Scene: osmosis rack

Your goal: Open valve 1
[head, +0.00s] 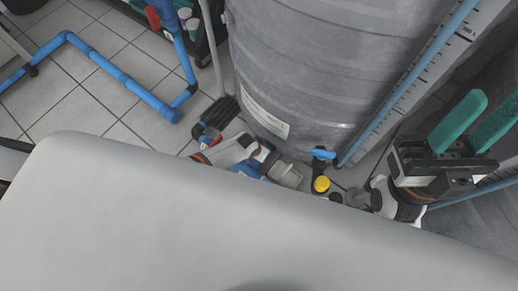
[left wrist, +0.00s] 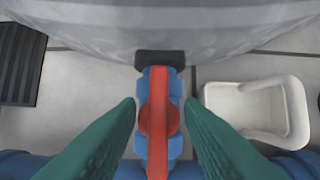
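A valve with a red lever handle (left wrist: 158,122) sits on a blue pipe fitting (left wrist: 175,150) in the left wrist view. The handle lies lengthwise in the picture, in line with the fitting's body. My left gripper (left wrist: 160,106) is open, with one green finger on each side of the handle and a gap on both sides. In the head view my left wrist (head: 232,150) is low by the tank, and its fingertips and the valve are largely hidden. My right gripper (head: 476,112) is open and empty at the right, its green fingers pointing up. No valve number is legible.
A large grey ribbed tank (head: 320,70) stands just behind the valve. A white tray (left wrist: 290,110) lies right of it, a black ribbed block (left wrist: 20,65) left. A blue-handled valve (head: 322,154) and yellow cap (head: 321,184) are nearby. Blue floor pipes (head: 120,75) run at left.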

